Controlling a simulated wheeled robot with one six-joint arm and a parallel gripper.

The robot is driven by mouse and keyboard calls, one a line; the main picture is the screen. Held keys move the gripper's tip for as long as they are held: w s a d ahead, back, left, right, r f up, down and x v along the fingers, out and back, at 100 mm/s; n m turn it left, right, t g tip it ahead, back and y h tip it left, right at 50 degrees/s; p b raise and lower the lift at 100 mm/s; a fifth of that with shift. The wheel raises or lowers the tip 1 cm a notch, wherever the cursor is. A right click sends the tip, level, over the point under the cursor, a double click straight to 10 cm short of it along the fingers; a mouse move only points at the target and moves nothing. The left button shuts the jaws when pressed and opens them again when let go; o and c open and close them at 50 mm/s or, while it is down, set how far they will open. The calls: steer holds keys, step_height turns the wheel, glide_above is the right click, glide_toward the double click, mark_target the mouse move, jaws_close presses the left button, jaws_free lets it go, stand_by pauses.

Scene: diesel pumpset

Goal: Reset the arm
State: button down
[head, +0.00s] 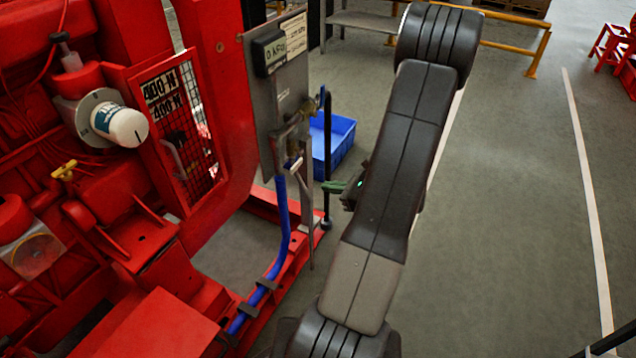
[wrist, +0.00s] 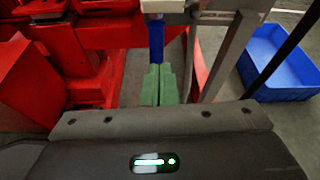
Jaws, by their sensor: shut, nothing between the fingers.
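My gripper (wrist: 158,70) shows in the wrist view as two green fingers lying together, shut with nothing between them. Its fingers point toward a blue hose (wrist: 156,42); I cannot tell whether they touch it. In the head view the green fingertips of my gripper (head: 333,187) stick out to the left from behind my arm, near the valve and pipe on the grey panel. My dark arm hangs across the middle of the head view and hides most of the gripper body.
The red pumpset (head: 150,250) fills the left side, with a grey panel (head: 278,95) and a blue hose (head: 281,225) at its right edge. A blue crate (head: 340,142) stands on the floor behind. Yellow rails (head: 515,47) are at the back.

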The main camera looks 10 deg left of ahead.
steer(key=shift+s+d+r, duration=0.15)
steer(key=shift+s+d, duration=0.05)
steer(key=shift+d, duration=0.2)
steer(key=w+a, duration=0.3)
steer(key=a, duration=0.5)
steer(key=shift+w+a+p, duration=0.25)
steer(key=shift+a+p, duration=0.15)
steer(key=shift+p, duration=0.05)
steer(key=shift+r, duration=0.15)
